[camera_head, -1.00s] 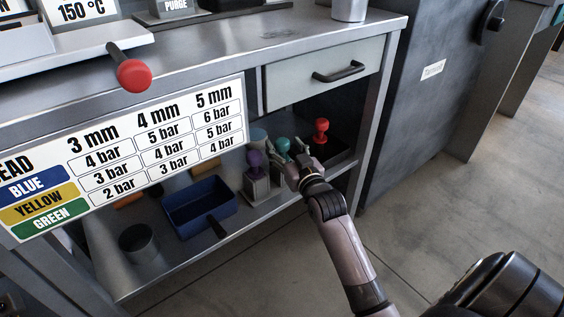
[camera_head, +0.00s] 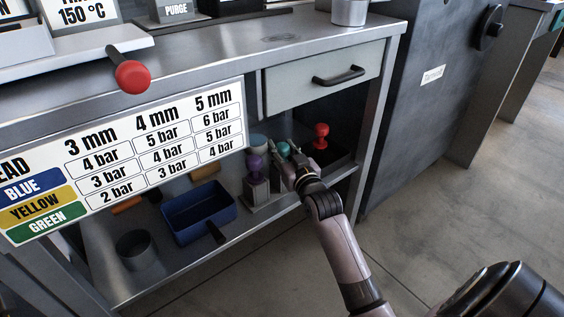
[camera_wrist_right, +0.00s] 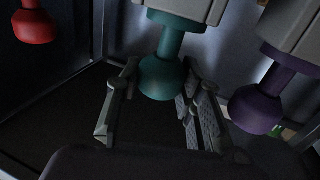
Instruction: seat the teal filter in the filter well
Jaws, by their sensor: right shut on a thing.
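The teal filter (camera_head: 283,149) stands on the lower shelf, between the purple-knobbed piece and the red-knobbed one. My right gripper (camera_head: 289,158) is at its round knob, shut on it. In the right wrist view the teal knob (camera_wrist_right: 164,78) shows between the two fingers of the right gripper (camera_wrist_right: 158,108), with its stem running up to a pale grey block. The teal filter's lower part is hidden by the gripper in the head view. I cannot make out for sure which recess is the filter well. My left gripper is not in view.
The purple-knobbed piece (camera_head: 255,166) stands in a grey block close to the left. The red-knobbed piece (camera_head: 321,133) stands to the right, near the cabinet's side. A blue tray (camera_head: 186,237) and a grey cup (camera_head: 136,248) are further left. The drawer (camera_head: 322,78) above is shut.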

